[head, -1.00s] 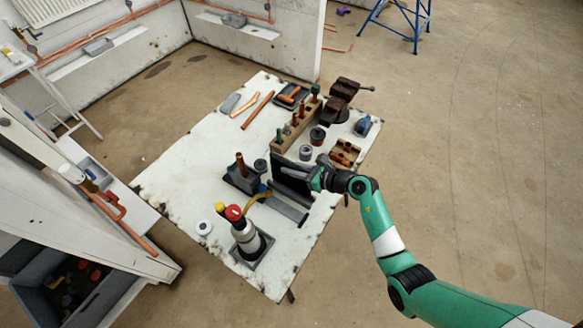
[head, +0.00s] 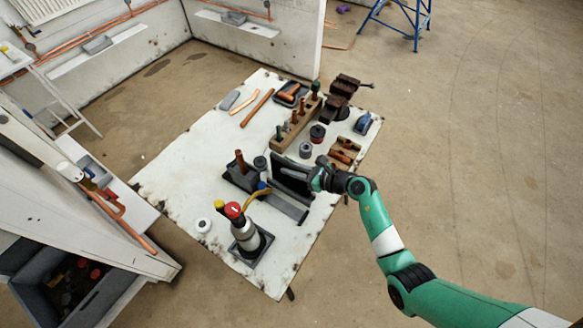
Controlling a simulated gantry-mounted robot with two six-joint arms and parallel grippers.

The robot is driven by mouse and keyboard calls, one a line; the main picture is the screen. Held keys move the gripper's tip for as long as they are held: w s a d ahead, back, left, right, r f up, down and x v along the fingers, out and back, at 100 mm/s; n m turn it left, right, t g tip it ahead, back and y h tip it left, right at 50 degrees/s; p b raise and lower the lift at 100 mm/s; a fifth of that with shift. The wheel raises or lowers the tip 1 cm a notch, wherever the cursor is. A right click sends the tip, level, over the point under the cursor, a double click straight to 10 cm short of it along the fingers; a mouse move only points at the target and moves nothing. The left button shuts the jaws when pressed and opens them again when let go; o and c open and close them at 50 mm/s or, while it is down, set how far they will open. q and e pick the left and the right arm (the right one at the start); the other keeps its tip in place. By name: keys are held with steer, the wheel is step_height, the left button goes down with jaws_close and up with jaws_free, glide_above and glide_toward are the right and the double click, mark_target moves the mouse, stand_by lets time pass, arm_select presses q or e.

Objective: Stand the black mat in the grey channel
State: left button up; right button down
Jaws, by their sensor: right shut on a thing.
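The black mat (head: 290,179) is held on edge, roughly upright, near the middle of the white table. My right gripper (head: 317,179) is shut on its right end. The grey channel (head: 285,208) looks like the long grey strip lying on the table just in front of the mat. The mat's lower edge is close to the channel's far side; I cannot tell whether it touches the channel or the table. The gripper's fingertips are partly hidden by its own body. My left gripper is not in view.
A torch-like canister with a red top (head: 243,228) and a yellow hose stand in front.

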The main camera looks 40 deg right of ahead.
steer(key=shift+f+b, duration=1.05)
steer(key=shift+f, duration=0.4)
steer(key=c, duration=0.7)
jaws_free()
steer(key=shift+r, duration=0.15)
step_height(320, 180, up, 7)
steer(key=p, duration=0.8)
